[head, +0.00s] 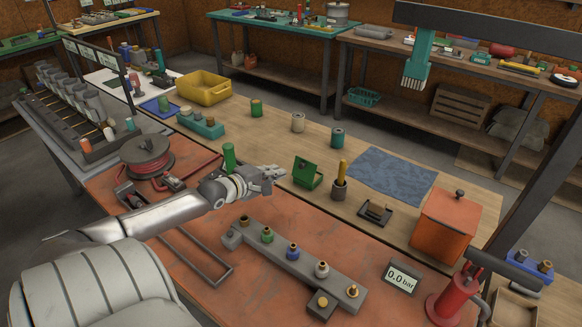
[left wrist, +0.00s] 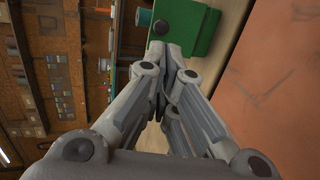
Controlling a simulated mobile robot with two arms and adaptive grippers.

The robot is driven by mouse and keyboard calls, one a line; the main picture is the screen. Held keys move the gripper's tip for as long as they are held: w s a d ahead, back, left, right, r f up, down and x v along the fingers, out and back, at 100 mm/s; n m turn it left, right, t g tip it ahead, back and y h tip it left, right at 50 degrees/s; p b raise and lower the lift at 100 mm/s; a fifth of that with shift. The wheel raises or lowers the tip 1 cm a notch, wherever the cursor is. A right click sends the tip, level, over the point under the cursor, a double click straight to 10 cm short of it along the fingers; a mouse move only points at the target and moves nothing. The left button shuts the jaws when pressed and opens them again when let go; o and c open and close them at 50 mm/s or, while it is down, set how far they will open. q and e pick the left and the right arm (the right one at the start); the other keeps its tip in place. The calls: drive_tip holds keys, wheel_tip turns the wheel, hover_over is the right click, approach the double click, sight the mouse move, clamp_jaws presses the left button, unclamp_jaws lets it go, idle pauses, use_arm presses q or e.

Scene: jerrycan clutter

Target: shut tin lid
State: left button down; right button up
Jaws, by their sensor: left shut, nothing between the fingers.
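The small green tin (head: 306,174) stands on the wooden bench strip, right of my left gripper. Its lid looks raised and tilted, not flat on the tin. My left gripper (head: 279,172) is shut and empty, with its fingertips pointing toward the tin, a short way to its left. In the left wrist view the shut fingertips (left wrist: 165,50) are close to the green tin (left wrist: 197,28), which shows a dark round knob. I cannot tell whether they touch it. My right gripper is not in view.
Right of the tin are a cup with a yellow-handled tool (head: 340,184), a small dark stand (head: 375,211), a blue cloth (head: 392,178) and an orange box (head: 445,226). A grey valve manifold (head: 305,266) lies in front. A green cylinder (head: 229,157) stands behind my wrist.

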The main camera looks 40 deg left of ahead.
sight(302, 171)
use_arm(q)
drive_tip(key=b+x, duration=0.1)
drive_tip(key=x, duration=0.6)
drive_tip(key=shift+w, duration=0.25)
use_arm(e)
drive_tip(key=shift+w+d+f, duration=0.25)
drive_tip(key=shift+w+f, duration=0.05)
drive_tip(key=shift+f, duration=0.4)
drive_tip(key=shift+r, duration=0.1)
